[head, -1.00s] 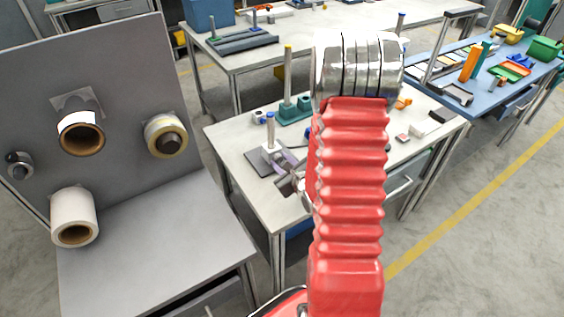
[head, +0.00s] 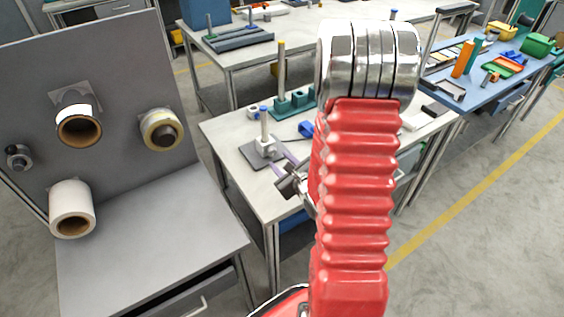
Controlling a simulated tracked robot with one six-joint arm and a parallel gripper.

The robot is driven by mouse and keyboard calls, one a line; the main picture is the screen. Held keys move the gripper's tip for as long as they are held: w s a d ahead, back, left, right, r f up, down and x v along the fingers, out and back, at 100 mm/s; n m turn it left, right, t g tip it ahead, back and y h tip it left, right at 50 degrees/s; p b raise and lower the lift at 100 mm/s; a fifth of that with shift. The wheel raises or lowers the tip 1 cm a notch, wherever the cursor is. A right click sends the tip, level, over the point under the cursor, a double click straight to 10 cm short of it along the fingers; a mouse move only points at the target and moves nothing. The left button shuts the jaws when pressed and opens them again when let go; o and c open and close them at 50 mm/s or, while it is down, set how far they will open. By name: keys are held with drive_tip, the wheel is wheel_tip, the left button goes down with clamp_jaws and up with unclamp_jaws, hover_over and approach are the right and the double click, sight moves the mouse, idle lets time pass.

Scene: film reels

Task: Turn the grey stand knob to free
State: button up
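The grey stand (head: 249,151) is a flat dark grey base with an upright, blue-topped post (head: 264,123) on the near left of the middle table. A pale grey block or knob (head: 266,147) sits low on the post; its exact setting is too small to read. My gripper (head: 281,165) is just right of and in front of the stand, its slim purplish-grey fingers pointing toward the post's foot. I cannot tell whether they touch the knob or how far apart they are. My red arm hides the table to the right.
A green stand (head: 291,105) with a taller yellow-topped post is close behind on the same table (head: 223,126). Blue pieces lie near it. A grey panel (head: 110,60) with several rolls stands at left. A blue bench (head: 490,75) with trays is at right.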

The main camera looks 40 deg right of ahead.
drive_tip(key=shift+s+r, duration=0.15)
drive_tip(key=shift+s, duration=0.35)
drive_tip(key=shift+a, duration=0.1)
